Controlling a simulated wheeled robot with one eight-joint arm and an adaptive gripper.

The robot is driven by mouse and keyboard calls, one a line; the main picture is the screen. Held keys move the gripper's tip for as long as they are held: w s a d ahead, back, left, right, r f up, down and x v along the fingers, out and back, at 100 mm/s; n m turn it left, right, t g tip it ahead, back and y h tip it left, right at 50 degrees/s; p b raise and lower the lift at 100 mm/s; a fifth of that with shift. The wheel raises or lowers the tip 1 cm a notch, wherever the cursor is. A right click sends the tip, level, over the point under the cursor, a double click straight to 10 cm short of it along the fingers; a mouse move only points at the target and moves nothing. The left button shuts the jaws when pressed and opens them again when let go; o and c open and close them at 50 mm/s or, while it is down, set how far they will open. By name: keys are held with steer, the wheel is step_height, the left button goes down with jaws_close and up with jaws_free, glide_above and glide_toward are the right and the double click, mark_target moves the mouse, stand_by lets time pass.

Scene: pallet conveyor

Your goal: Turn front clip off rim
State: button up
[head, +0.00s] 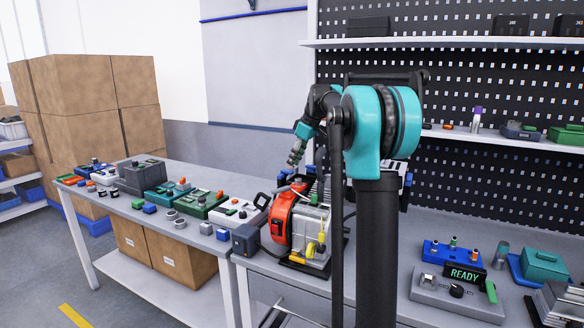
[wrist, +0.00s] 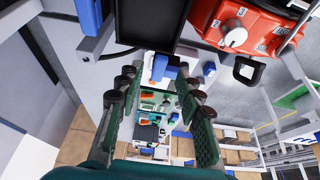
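A red-orange machine (head: 284,216) with a grey body stands at the near right corner of the long bench in the head view. Yellow parts show low on its side. In the wrist view its red housing (wrist: 262,28) fills the upper right, with a grey knob (wrist: 233,35) and a black loop (wrist: 249,70) at its edge. I cannot tell which part is the front clip or where it sits on the rim. My gripper (wrist: 157,82) is open and empty, its two green fingers apart. In the head view my gripper (head: 296,156) is above the machine, not visibly touching it.
A long bench to the left carries a dark grey case (head: 140,177), green cases (head: 202,204) and several small parts. Right of my arm are a READY box (head: 464,274) and a teal box (head: 543,264). In the wrist view a black panel (wrist: 152,22) lies close above the fingers.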

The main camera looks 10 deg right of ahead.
mark_target(287, 172)
steer(key=shift+x, duration=1.35)
jaws_close()
